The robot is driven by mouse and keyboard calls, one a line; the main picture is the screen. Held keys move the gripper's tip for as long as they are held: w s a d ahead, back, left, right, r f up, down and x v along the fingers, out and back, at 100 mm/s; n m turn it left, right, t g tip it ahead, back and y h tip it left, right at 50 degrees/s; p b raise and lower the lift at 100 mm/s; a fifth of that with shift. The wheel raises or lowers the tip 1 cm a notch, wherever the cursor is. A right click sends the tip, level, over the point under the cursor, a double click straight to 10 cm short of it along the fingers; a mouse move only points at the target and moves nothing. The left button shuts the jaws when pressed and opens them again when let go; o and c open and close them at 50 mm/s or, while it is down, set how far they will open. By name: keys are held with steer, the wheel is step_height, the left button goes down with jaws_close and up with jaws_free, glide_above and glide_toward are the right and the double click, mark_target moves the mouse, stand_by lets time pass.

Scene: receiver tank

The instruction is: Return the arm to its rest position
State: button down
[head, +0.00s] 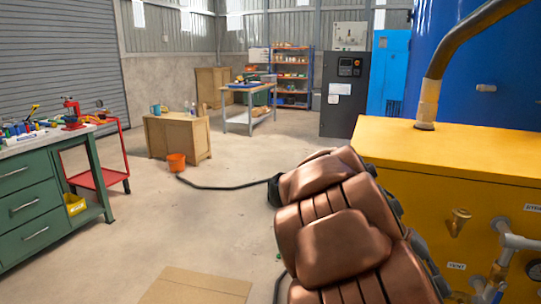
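The copper-coloured, segmented links of what looks like my arm rise from the bottom edge, right of the middle, in the head view. They stand in front of the yellow cabinet (455,155); I cannot tell whether they touch it. No gripper fingers can be made out, so neither the gripper's opening nor anything held shows. A small dark part shows at the left side of the upper arm; I cannot tell what it is.
A black hose (222,187) runs over the floor from an orange bucket (176,162) and passes behind the arm. Pipes and a brass valve (459,222) stick out of the cabinet's front. A green workbench (52,195) stands left; cardboard (195,287) lies in front.

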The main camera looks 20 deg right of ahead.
steer(key=s+a+r+n+t+y+p, duration=0.1)
steer(key=s+a+r+n+y+p, duration=0.1)
steer(key=a+p, duration=0.3)
steer(key=s+a+r+n+t+y+p, duration=0.2)
steer(key=a+p, duration=0.4)
steer(key=a, duration=0.7)
steer(key=s+a+r+n+t+y+p, duration=0.2)
steer(key=s+a+r+p, duration=0.3)
steer(key=a, duration=0.4)
steer(key=shift+s+a+r+n+y, duration=0.35)
steer(key=shift+s+n+y, duration=0.25)
steer(key=shift+y, duration=0.1)
steer(key=shift+d, duration=0.1)
